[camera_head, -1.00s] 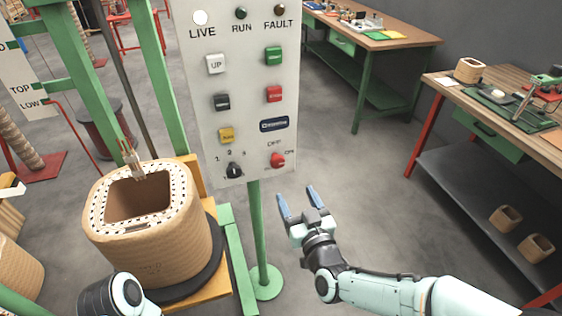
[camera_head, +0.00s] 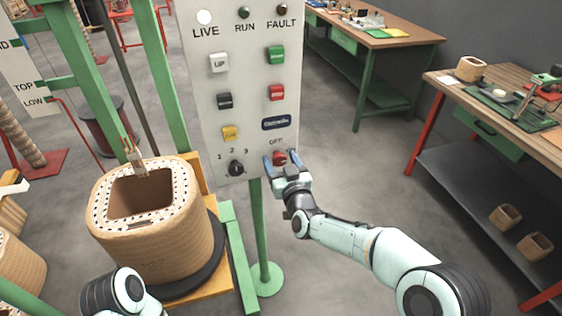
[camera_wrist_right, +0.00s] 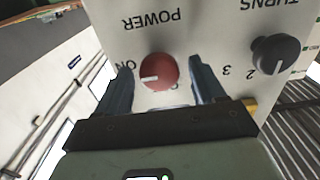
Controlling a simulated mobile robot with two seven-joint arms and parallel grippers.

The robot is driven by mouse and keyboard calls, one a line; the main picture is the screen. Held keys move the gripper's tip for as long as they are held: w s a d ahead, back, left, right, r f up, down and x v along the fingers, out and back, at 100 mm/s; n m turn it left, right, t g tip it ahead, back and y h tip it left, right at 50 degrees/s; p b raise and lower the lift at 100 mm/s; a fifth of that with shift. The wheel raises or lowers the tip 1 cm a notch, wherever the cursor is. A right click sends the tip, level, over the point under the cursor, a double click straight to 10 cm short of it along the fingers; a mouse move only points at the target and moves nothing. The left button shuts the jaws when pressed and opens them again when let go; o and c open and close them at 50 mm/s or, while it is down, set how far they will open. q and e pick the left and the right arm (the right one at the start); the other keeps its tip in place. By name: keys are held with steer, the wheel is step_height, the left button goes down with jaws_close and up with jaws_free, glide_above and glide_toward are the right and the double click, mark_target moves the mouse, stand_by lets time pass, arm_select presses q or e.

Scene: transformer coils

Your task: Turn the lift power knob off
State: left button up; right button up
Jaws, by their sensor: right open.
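The red power knob (camera_head: 280,157) sits at the lower right of the white control panel (camera_head: 251,188), under the OFF label. In the right wrist view the knob (camera_wrist_right: 158,72) appears under an upside-down POWER label, its white mark pointing to the ON side. My right gripper (camera_head: 281,161) is open, with one finger on either side of the knob. The wrist view shows its blue fingers apart (camera_wrist_right: 160,68), with visible gaps to the knob. The OFF label is partly hidden there. My left arm shows at the bottom left, its gripper out of view.
A black turns knob (camera_head: 236,168) is left of the red knob, with several buttons above. The white LIVE lamp (camera_head: 204,17) looks lit. A wound coil (camera_head: 160,243) stands left of the panel's green post (camera_head: 262,240).

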steer(key=c, duration=1)
steer(key=shift+c, duration=0.2)
steer(key=shift+n, duration=0.4)
steer(key=n, duration=0.3)
steer(key=shift+a, duration=0.1)
steer(key=n, duration=0.4)
steer(key=shift+n, duration=0.3)
steer(key=n, duration=0.5)
steer(key=shift+s+a+f, duration=0.1)
steer(key=shift+a, duration=0.05)
steer(key=shift+f+n+p, duration=0.1)
steer(key=shift+n+p, duration=0.2)
steer(key=shift+n, duration=1.9)
